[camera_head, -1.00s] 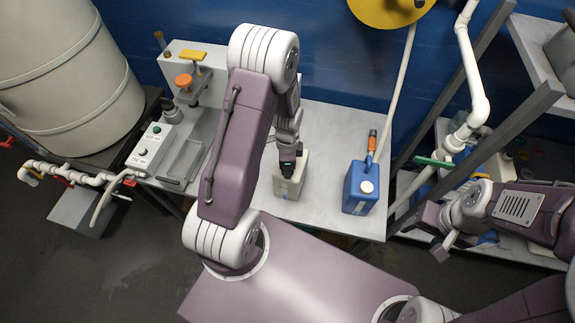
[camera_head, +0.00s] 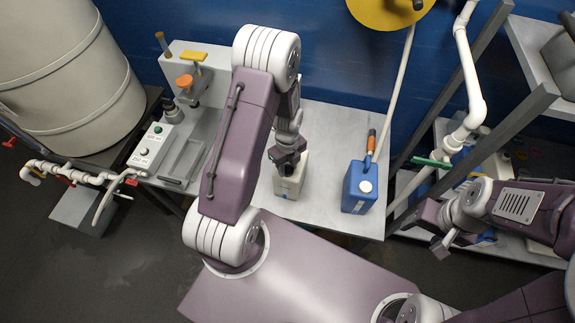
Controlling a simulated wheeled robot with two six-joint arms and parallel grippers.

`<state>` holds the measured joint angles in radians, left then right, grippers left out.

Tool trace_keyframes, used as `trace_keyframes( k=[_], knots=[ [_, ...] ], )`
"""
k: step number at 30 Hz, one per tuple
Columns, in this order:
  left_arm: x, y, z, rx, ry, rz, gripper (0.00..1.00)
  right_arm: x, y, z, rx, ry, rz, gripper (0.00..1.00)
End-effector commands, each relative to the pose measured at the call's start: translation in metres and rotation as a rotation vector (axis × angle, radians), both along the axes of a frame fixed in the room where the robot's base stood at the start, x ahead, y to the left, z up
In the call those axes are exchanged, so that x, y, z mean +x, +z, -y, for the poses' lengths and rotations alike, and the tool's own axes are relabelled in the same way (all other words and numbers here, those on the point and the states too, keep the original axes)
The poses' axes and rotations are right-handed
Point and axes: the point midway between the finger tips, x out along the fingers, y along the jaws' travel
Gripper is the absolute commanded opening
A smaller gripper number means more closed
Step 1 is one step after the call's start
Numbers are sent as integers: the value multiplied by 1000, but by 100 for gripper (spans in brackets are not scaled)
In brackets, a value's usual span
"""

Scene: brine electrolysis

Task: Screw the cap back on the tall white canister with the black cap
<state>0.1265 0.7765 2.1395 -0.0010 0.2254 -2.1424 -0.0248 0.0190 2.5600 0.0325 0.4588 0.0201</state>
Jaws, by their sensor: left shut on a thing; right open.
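The white canister (camera_head: 291,183) stands upright on the grey table, to the left of a blue canister. My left gripper (camera_head: 287,167) is over its top, pointing down, and is shut on the black cap, which is mostly hidden by the fingers. I cannot tell from here how the cap sits on the canister's neck. My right gripper (camera_head: 441,245) is open and empty, out to the right past the table's edge.
The blue canister (camera_head: 360,188) with a white cap stands on the right of the table (camera_head: 325,215); an orange-handled tool (camera_head: 371,143) is behind it. A control box (camera_head: 151,146) and apparatus stand at the left. A shelf (camera_head: 540,60) and white pipes are at the right.

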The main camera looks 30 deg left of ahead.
Motion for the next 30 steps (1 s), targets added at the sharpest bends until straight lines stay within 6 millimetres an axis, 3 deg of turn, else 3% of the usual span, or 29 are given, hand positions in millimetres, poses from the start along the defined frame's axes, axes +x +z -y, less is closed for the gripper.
trace_keyframes(
  k=[10,18,27,30],
  knots=[
    [1,0,0,0,-83,2,0,0,1,0,0,0,0,61],
    [0,0,0,0,-524,1,0,0,8,0,0,0,0,61],
    [0,0,0,0,-573,1,0,0,7,0,0,0,0,61],
    [0,1,0,1,-688,0,0,0,10,0,0,0,0,61]
  ],
)
